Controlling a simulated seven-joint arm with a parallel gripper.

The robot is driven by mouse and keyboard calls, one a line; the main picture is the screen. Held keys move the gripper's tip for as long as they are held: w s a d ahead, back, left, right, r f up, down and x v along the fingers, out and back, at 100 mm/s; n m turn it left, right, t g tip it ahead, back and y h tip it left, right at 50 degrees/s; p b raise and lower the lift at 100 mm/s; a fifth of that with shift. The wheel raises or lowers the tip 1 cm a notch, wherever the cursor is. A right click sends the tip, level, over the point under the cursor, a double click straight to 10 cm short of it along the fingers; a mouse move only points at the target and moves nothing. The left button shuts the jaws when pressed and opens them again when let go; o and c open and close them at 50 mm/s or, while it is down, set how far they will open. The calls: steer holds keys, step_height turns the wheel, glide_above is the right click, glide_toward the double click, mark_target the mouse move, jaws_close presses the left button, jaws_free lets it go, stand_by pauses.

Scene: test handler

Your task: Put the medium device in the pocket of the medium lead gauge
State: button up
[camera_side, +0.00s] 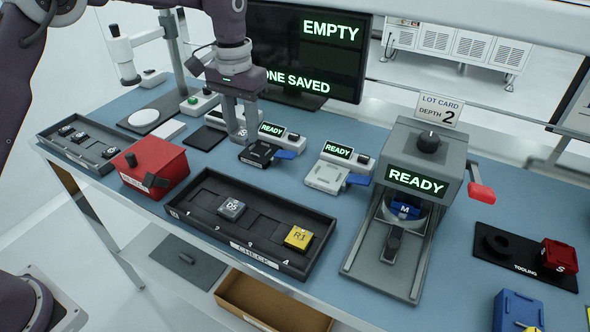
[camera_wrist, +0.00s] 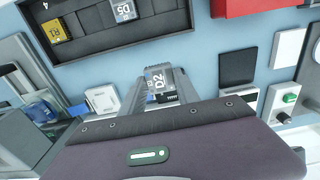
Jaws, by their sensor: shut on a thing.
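My gripper (camera_side: 239,137) is shut on a dark grey device marked D2 (camera_wrist: 159,82), which shows between the fingers in the wrist view. In the side view the device is not clearly visible behind the fingers. The gripper is low over the bench, at the left rear of a black gauge-like unit (camera_side: 262,154) with a blue lever and a READY display. A white unit (camera_side: 326,177) of the same kind stands to its right; it shows in the wrist view (camera_wrist: 103,98). I cannot read a size on either unit or tell whether D2 touches a pocket.
A black CHECK tray (camera_side: 270,250) holds a grey device (camera_side: 231,208) and a yellow R1 device (camera_side: 299,238). A grey READY handler (camera_side: 427,157) holds a blue M part (camera_side: 406,210). A red box (camera_side: 152,165) stands left. Tooling (camera_side: 513,267) lies right, with a red S part (camera_side: 558,257).

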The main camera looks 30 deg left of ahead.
mark_target(248, 174)
step_height(248, 174, down, 10)
steer(key=shift+r, duration=0.2)
steer(key=shift+f, duration=0.15)
steer(key=o, duration=1.3)
steer(key=shift+c, duration=0.2)
step_height(248, 174, up, 13)
steer(key=shift+s+f, duration=0.1)
steer(key=shift+f, duration=0.1)
